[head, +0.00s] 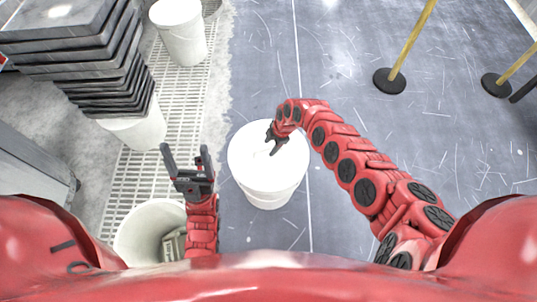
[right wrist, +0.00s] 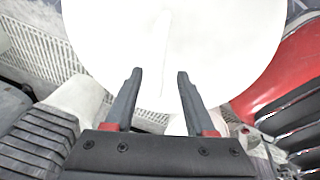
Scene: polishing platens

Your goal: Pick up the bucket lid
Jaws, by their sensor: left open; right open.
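The white round bucket lid (head: 250,165) sits on top of a white bucket (head: 270,198) on the floor in the middle of the head view. My right gripper (head: 274,148) is over the lid, its fingers apart and nothing between them. In the right wrist view the lid (right wrist: 175,45) fills the top, and the open fingers of my right gripper (right wrist: 158,85) point at it. I cannot tell whether the fingertips touch it. My left gripper (head: 184,155) is open and empty, to the left of the bucket.
An open white bucket (head: 128,235) with something inside stands at the lower left. A stack of dark slabs (head: 75,50) rests at the upper left, with another white bucket (head: 180,30) beside it. Yellow posts (head: 408,45) stand at the upper right. The grey floor between is clear.

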